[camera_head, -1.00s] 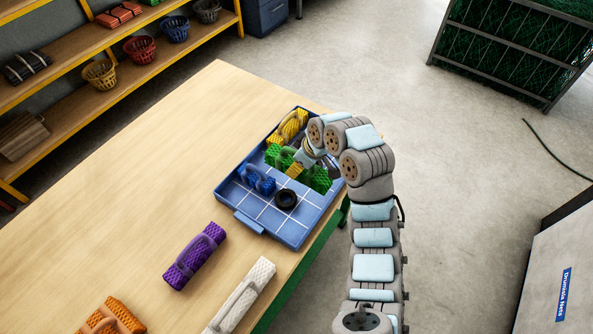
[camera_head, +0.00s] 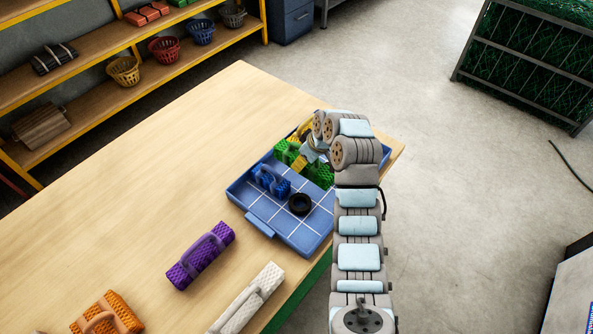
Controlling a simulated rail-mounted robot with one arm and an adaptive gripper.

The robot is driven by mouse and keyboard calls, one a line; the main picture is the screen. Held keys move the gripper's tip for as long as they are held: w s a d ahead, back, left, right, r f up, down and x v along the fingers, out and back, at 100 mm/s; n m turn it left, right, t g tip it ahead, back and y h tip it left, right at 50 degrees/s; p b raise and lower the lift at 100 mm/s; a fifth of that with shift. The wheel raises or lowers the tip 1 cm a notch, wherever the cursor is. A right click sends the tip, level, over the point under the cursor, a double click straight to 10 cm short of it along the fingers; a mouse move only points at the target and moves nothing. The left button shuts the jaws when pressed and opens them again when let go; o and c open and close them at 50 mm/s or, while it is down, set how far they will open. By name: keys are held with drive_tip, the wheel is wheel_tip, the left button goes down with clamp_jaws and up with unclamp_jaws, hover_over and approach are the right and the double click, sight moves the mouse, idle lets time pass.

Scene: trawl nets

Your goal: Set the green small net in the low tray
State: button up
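The low tray (camera_head: 312,228) is blue with a white grid and lies at the table's right edge. Green netting (camera_head: 320,174) shows in its far half; a second green part (camera_head: 284,149) shows to the upper left. I cannot tell whether these are one net or two, as my gripper (camera_head: 300,164) covers the middle. My gripper points down at the green, at or very near it. Its fingers are small and partly hidden by my arm, so whether they are open or shut does not show.
Purple (camera_head: 200,256), white (camera_head: 248,297) and orange (camera_head: 106,314) nets lie on the table (camera_head: 150,190). The table's left part is clear.

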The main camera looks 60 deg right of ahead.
drive_tip(key=shift+w+d+f, duration=0.2)
drive_tip(key=shift+w+f, duration=0.55)
drive_tip(key=shift+f, duration=0.25)
drive_tip(key=shift+w+d+f, duration=0.2)
drive_tip(key=shift+w+f, duration=0.55)
drive_tip(key=shift+f, duration=0.25)
drive_tip(key=shift+f+b, duration=0.3)
drive_tip(key=shift+f, duration=1.15)
drive_tip(key=shift+f, duration=0.1)
drive_tip(key=o, duration=0.9)
drive_tip(key=p+v, duration=0.1)
drive_tip(key=v, duration=1.1)
drive_tip(key=shift+s, duration=0.1)
